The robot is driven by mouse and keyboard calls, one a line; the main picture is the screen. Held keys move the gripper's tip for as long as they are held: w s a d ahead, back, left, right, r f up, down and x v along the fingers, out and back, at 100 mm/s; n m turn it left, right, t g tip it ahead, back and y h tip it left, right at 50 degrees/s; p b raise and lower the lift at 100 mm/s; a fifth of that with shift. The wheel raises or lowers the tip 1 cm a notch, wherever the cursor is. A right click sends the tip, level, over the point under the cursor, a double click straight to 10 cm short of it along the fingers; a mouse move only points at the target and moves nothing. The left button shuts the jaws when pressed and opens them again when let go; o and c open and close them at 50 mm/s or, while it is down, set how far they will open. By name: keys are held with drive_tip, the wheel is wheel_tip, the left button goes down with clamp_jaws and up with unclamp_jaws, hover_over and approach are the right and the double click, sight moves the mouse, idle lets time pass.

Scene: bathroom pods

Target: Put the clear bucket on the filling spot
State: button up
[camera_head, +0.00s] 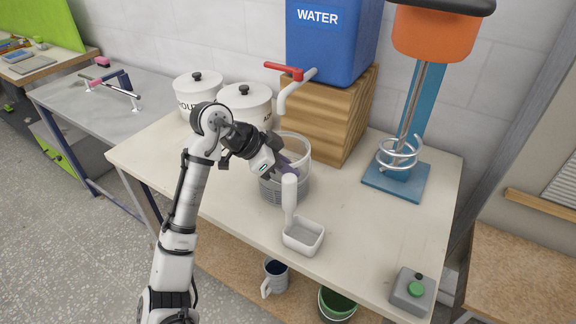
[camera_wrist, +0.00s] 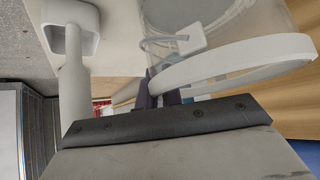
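The clear bucket (camera_head: 299,148) stands on the bench below the tap, with a pale rim and a grey, ribbed-looking lower part. My gripper (camera_head: 290,168) is at its near rim, with dark purple fingers over or against the bucket. In the wrist view the fingers (camera_wrist: 163,97) are close together beside a curved pale band (camera_wrist: 238,62), probably the bucket's rim or handle. I cannot tell whether they grip it. The white tap spout (camera_head: 294,92) with a red lever (camera_head: 284,70) hangs above the bucket. No marked filling spot can be made out.
A white scoop (camera_head: 303,236) with an upright handle stands in front of the bucket. Two white lidded pots (camera_head: 246,103) are behind my arm. A wooden block (camera_head: 335,118) carries the blue water tank (camera_head: 330,38). A mixer (camera_head: 397,180) stands right; a green-button box (camera_head: 413,291) is front right.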

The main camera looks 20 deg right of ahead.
drive_tip(key=o, duration=0.5)
drive_tip(key=shift+f, duration=0.1)
drive_tip(key=b+v, duration=0.2)
drive_tip(key=v, duration=1)
drive_tip(key=shift+w, duration=0.1)
